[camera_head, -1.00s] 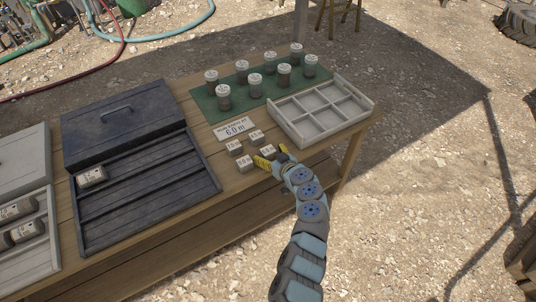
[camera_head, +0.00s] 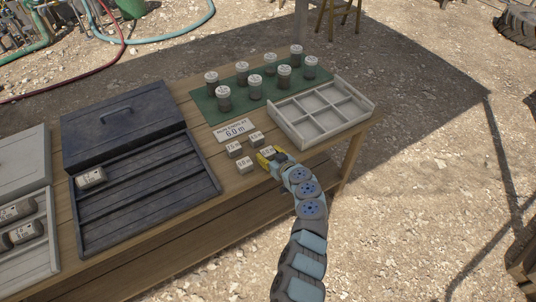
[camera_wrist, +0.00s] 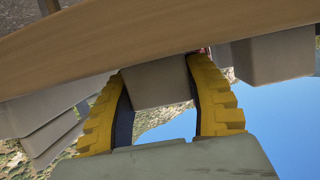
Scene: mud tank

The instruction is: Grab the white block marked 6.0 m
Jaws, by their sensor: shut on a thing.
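Several small white blocks with dark markings stand in a cluster near the table's front edge in the head view: a back one (camera_head: 256,138), a left one (camera_head: 234,149) and a front one (camera_head: 245,165). A further white block (camera_head: 267,151) stands at the right of the cluster, between the yellow fingers of my gripper (camera_head: 269,156). Its marking is too small to read surely. In the wrist view my gripper (camera_wrist: 165,105) is shut on this block (camera_wrist: 160,82), one finger on each side. I cannot tell whether the block touches the table.
A card (camera_head: 235,131) reading 6.0 m lies behind the blocks. A divided white tray (camera_head: 318,112) is at the right. Several lidded jars stand on a green mat (camera_head: 207,104). A dark ribbed tray (camera_head: 145,200) is at the left. Neighbouring blocks stand close to my gripper.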

